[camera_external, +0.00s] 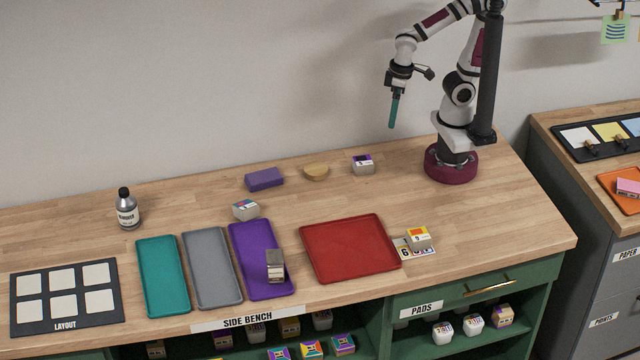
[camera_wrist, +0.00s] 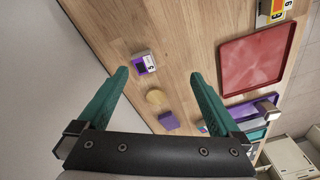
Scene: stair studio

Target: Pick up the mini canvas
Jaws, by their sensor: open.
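No object is plainly marked as the mini canvas, and I cannot tell which it is. Small blocks with coloured faces stand on the bench: one at the back with a purple and white face (camera_external: 362,165), one with a blue and pink top (camera_external: 246,210) behind the purple tray, and one with an orange and yellow top (camera_external: 419,237) by the red tray. My gripper (camera_external: 393,126), with teal fingers, is open and empty, high above the back of the bench. In the wrist view the purple-faced block (camera_wrist: 144,62) shows beyond the open fingers (camera_wrist: 158,77).
A purple block (camera_external: 264,179) and round wooden piece (camera_external: 316,171) lie at the back. Teal (camera_external: 162,275), grey (camera_external: 211,267), purple (camera_external: 254,240) and red (camera_external: 350,247) trays lie in front. A grey-topped block (camera_external: 275,265) is on the purple tray. A bottle (camera_external: 127,210) stands left.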

